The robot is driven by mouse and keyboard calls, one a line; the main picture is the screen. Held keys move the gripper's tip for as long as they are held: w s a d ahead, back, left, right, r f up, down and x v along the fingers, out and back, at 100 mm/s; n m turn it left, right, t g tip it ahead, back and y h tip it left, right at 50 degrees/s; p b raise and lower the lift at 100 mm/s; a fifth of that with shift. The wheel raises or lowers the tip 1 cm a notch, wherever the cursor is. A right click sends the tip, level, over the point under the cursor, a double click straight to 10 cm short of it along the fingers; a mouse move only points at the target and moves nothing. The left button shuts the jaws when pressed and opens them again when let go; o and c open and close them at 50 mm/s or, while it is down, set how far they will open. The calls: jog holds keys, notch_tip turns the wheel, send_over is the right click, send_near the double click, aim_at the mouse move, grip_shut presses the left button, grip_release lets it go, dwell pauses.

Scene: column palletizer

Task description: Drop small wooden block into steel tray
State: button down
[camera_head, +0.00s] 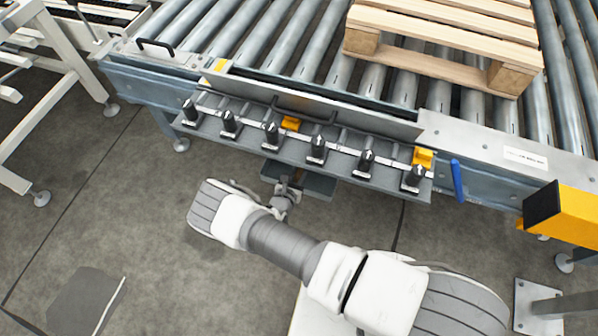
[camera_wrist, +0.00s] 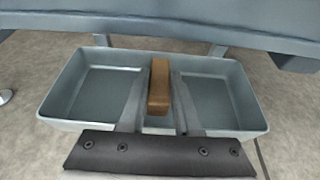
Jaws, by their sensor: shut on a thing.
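The small wooden block (camera_wrist: 159,88) is brown and shows in the wrist view between the two fingers of my gripper (camera_wrist: 153,98). My gripper is shut on it and holds it upright over the middle of the steel tray (camera_wrist: 88,60). The tray is shallow, grey and wide, and its visible floor on both sides is bare. From this angle I cannot tell how high the block is above the tray floor. In the head view the tray (camera_head: 318,186) sits under the conveyor's front edge, partly hidden by my gripper (camera_head: 284,186). The block cannot be made out there.
A roller conveyor (camera_head: 300,45) runs behind the tray and carries a wooden pallet (camera_head: 440,40). A rail with several black clamps (camera_head: 317,149) overhangs the tray. A blue handle (camera_head: 457,180) and a yellow box (camera_head: 570,215) stand at right.

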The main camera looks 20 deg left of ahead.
jog(key=shift+f, duration=0.2)
jog(key=c, duration=0.6)
grip_release()
jog(key=shift+r, duration=0.1)
jog(key=shift+r, duration=0.3)
jog(key=p+v, duration=0.1)
jog(key=v, duration=0.3)
jog(key=p+v, duration=0.1)
jog(key=v, duration=0.3)
jog(key=p+v, duration=0.2)
jog(key=v, duration=0.2)
jog(key=shift+r, duration=0.35)
jog(key=shift+s, duration=0.1)
